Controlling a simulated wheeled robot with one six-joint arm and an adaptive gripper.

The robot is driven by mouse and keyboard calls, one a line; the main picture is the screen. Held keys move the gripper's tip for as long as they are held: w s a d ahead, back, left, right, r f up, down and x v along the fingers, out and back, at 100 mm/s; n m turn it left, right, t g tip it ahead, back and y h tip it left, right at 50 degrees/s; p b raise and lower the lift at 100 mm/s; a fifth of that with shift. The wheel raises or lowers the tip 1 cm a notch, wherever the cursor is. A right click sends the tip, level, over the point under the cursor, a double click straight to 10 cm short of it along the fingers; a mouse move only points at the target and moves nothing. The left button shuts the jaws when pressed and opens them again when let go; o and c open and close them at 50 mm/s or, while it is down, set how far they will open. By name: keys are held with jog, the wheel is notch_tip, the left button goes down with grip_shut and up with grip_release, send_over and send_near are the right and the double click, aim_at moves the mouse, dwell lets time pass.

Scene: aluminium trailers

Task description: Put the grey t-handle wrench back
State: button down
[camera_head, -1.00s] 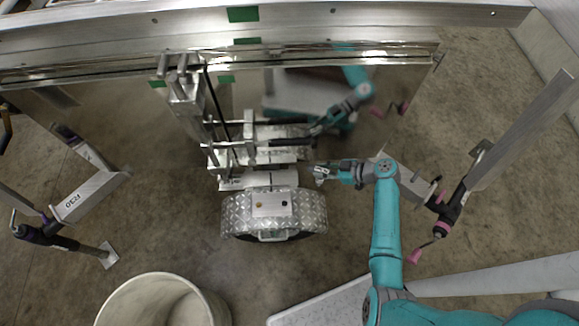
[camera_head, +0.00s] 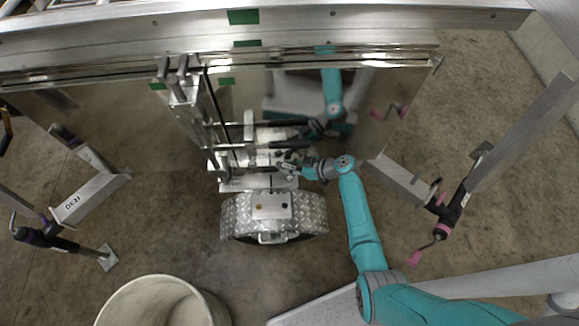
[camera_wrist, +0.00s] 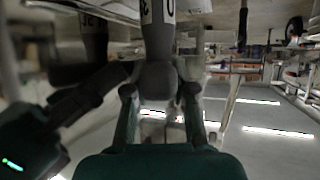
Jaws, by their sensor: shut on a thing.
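My gripper (camera_head: 285,168) is at the bright metal bracketry (camera_head: 235,150) on the trailer's side, above the tread-plate wheel cover. In the wrist view the two fingers (camera_wrist: 158,105) are closed around a grey rounded piece, which I take as the grey t-handle wrench (camera_wrist: 157,78). A white marked band (camera_wrist: 157,12) shows above it. Most of the wrench's length is hidden or out of view. In the head view the wrench is too small and blends with the metal, so I cannot tell whether it touches the bracketry.
The tread-plate wheel cover (camera_head: 235,212) stands just below the gripper. The mirror-like trailer side (camera_head: 330,85) reflects my arm. A dark tool with a white label (camera_wrist: 92,30) is left of the wrench. Support legs (camera_head: 90,195) and (camera_head: 452,210) flank the area. A pale bin (camera_head: 120,305) stands front left.

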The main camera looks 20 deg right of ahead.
jog(key=shift+f, duration=0.15)
jog(key=c, duration=1.2)
grip_release()
jog(key=shift+c, duration=0.2)
jog(key=v, duration=1.2)
jog(key=shift+s, duration=0.15)
